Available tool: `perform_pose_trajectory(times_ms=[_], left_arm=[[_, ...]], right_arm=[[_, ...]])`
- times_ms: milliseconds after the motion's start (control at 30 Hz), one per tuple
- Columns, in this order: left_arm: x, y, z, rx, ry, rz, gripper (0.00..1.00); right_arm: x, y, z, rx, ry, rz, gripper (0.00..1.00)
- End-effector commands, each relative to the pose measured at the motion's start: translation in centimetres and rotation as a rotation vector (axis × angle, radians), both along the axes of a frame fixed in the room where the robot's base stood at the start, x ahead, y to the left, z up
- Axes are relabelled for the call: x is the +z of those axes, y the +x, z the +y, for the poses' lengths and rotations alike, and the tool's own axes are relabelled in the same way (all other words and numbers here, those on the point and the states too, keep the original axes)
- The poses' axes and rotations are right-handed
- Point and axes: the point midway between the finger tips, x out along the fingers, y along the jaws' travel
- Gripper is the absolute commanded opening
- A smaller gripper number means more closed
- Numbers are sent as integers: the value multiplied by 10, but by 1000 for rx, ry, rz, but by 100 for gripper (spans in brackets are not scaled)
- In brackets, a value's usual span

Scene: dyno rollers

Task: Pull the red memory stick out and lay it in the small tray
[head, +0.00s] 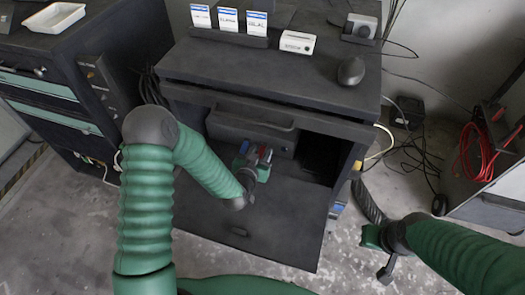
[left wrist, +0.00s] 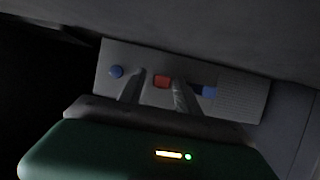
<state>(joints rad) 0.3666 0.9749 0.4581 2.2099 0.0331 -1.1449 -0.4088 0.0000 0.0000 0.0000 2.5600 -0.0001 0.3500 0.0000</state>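The red memory stick (left wrist: 162,82) sits in a light grey panel (left wrist: 235,95) in the left wrist view. My left gripper (left wrist: 159,78) has one finger on each side of it, with a visible gap at least on the left, so I see it as open around the stick. In the head view, my left gripper (head: 256,160) is at the front of the dark cabinet. A small white tray (head: 55,17) lies on the dark unit at the far left. My right gripper (head: 380,255) hangs low at the right, away from the cabinet; its fingers are unclear.
A round blue button (left wrist: 116,71) and a blue piece (left wrist: 209,91) flank the red stick. The cabinet's lowered flap (head: 265,225) lies below my left gripper. A mouse (head: 351,71) and a white box (head: 297,42) are on the cabinet top. Cables (head: 400,150) trail at the right.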

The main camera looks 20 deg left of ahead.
Motion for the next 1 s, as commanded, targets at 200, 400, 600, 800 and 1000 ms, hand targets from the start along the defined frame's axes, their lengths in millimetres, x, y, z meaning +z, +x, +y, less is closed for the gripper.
perform_pose_trajectory(times_ms=[200, 400, 600, 800, 1000], left_arm=[[0, 0, 0, 0, -1, 0, 40], [0, 0, 0, 0, -1, 0, 22], [0, 0, 0, 0, 0, 0, 0], [0, 0, 0, 1, 0, 0, 0], [0, 0, 0, 1, 0, 0, 0]], right_arm=[[0, 0, 0, 0, 0, 0, 0], [0, 0, 0, 0, 0, 0, 0], [0, 0, 0, 0, 0, 0, 0], [0, 0, 0, 0, 0, 0, 0], [0, 0, 0, 0, 0, 0, 0]])
